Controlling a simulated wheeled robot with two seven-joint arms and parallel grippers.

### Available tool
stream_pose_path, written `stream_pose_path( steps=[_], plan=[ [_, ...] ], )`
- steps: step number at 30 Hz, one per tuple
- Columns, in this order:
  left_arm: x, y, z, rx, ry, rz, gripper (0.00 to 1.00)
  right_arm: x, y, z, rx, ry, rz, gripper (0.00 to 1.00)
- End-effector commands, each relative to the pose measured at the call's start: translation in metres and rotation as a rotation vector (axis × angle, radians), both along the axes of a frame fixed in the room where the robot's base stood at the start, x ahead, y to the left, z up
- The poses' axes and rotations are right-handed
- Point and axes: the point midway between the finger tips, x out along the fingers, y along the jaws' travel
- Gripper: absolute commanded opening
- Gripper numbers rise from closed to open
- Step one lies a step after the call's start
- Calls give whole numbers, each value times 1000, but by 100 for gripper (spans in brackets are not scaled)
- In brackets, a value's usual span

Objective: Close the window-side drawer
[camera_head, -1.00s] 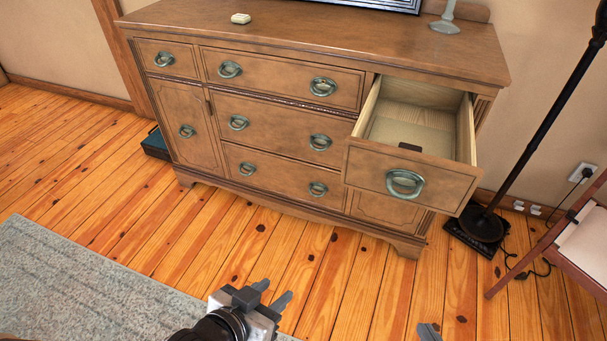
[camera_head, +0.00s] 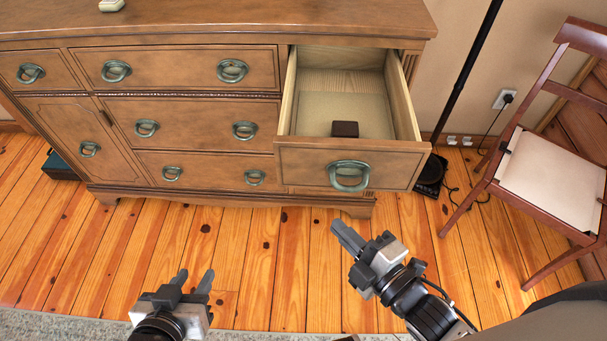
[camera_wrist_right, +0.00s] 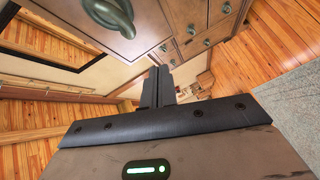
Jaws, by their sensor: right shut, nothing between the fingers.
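The open drawer (camera_head: 301,160) is at the top right of the wooden dresser, pulled well out, with a green ring handle (camera_head: 349,176) on its front. A small dark brown box (camera_head: 345,129) lies inside it. My right gripper (camera_head: 343,231) is shut and empty, below and in front of the drawer front, apart from it. In the right wrist view the shut fingers (camera_wrist_right: 157,87) show, with the ring handle (camera_wrist_right: 110,14) at the upper left. My left gripper (camera_head: 196,281) is low and left, over the floor, its fingers apart with nothing between them.
The dresser (camera_head: 190,75) has several shut drawers and a door at left. A dark lamp pole (camera_head: 467,70) and a wooden chair (camera_head: 550,170) stand to the right. A rug (camera_head: 60,325) lies at the lower left. The plank floor before the dresser is clear.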

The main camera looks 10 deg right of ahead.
Motion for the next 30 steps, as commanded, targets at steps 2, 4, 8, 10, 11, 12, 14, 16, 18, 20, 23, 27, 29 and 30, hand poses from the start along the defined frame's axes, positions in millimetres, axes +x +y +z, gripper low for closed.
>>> stream_pose_path(
  steps=[2, 4, 8, 10, 11, 12, 14, 16, 18, 20, 23, 27, 29, 30],
  plan=[
    [-3, 0, -4, 2, 12, -1, 36, -4, 3, 5, -127, -121, 58, 0],
    [-3, 0, -5, 3, 14, -1, 36, -7, 6, 8, -197, -191, 87, 0],
    [-2, 0, -3, 4, 9, -1, 36, -1, 11, 12, -243, -245, 104, 0],
    [-1, 0, -1, 5, 6, -1, 36, 7, 15, 12, -243, -246, 102, 0],
    [0, 0, -1, 5, 5, -1, 36, 11, 18, 13, -242, -246, 103, 0],
    [1, 0, 1, 5, 3, -1, 36, 18, 22, 13, -241, -245, 102, 0],
    [2, 0, 2, 6, 0, -2, 36, 29, 27, 13, -240, -245, 102, 0],
    [2, 0, 3, 7, -1, -2, 36, 43, 35, 13, -239, -245, 102, 0],
    [2, 1, 4, 9, -2, -1, 36, 57, 43, 13, -240, -244, 102, 0],
    [2, 1, 4, 9, -3, -2, 36, 68, 49, 13, -240, -243, 101, 0],
    [2, 1, 5, 11, -3, -2, 36, 85, 56, 13, -241, -242, 102, 0],
    [2, 1, 5, 15, -1, -3, 36, 104, 48, 12, -243, -241, 103, 0],
    [2, 1, 5, 16, 0, -4, 36, 109, 47, 12, -242, -239, 103, 0],
    [2, 1, 5, 17, 1, -3, 36, 112, 46, 12, -241, -238, 103, 0]
  ],
)
